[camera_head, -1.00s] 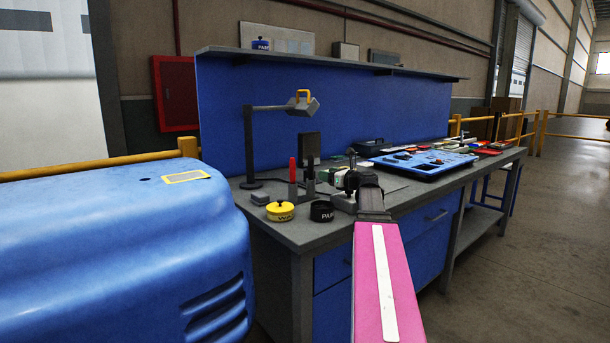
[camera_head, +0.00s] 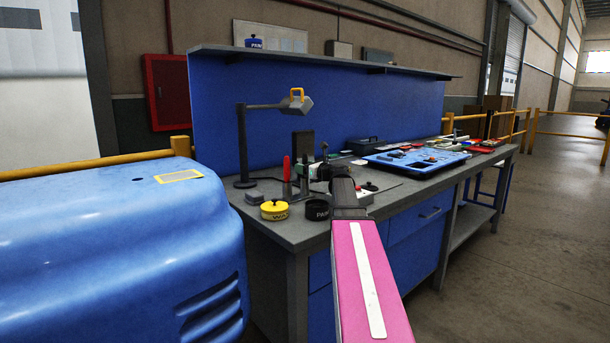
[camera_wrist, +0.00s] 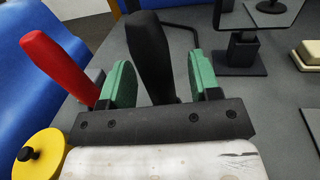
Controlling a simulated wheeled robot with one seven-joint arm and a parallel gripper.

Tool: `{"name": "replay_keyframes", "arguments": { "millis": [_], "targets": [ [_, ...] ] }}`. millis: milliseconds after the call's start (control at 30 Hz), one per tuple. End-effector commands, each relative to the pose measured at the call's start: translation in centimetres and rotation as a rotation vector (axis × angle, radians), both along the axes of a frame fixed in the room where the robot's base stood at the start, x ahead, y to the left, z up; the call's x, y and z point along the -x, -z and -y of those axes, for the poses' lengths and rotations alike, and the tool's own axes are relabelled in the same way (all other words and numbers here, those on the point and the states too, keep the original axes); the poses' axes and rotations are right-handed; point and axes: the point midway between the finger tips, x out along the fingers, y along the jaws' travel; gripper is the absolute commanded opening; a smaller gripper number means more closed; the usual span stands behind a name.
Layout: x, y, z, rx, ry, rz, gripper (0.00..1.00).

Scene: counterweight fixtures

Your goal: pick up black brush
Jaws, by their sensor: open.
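The black brush stands with its dark handle (camera_wrist: 150,50) upright in the wrist view. My gripper (camera_wrist: 158,82) is open, with one green finger on each side of the handle. The handle shows in the gap, nearer the left finger in the picture; I cannot tell whether either finger touches it. The lower end of the brush is hidden behind the dark gripper bar. In the head view my gripper is small and partly hidden by my arm, close to the upright handles on the bench.
A red handle (camera_wrist: 60,65) stands just left of my gripper. A yellow tin (camera_head: 274,210) and a black tin (camera_head: 318,210) sit near the front of the bench (camera_head: 290,232). A lamp (camera_head: 243,145) stands behind. A blue tray (camera_head: 415,162) lies to the right.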

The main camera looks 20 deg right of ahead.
Motion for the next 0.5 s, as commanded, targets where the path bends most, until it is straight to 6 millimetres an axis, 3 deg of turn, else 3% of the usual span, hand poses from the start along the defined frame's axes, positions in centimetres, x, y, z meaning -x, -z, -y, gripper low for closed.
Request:
{"name": "replay_keyframes", "arguments": {
  "millis": [100, 333, 367, 500],
  "targets": [
    [-1.28, 0.02, -0.73, 0.0, -0.002, 0.0, 0.57],
    [-1.32, 0.04, -0.84, 0.0, 0.0, 0.0, 0.57],
    [-1.32, 0.04, -0.84, 0.0, 0.0, 0.0, 0.51],
    [-1.31, 0.04, -0.83, -0.001, 0.0, -0.001, 0.05]
  ]
}}
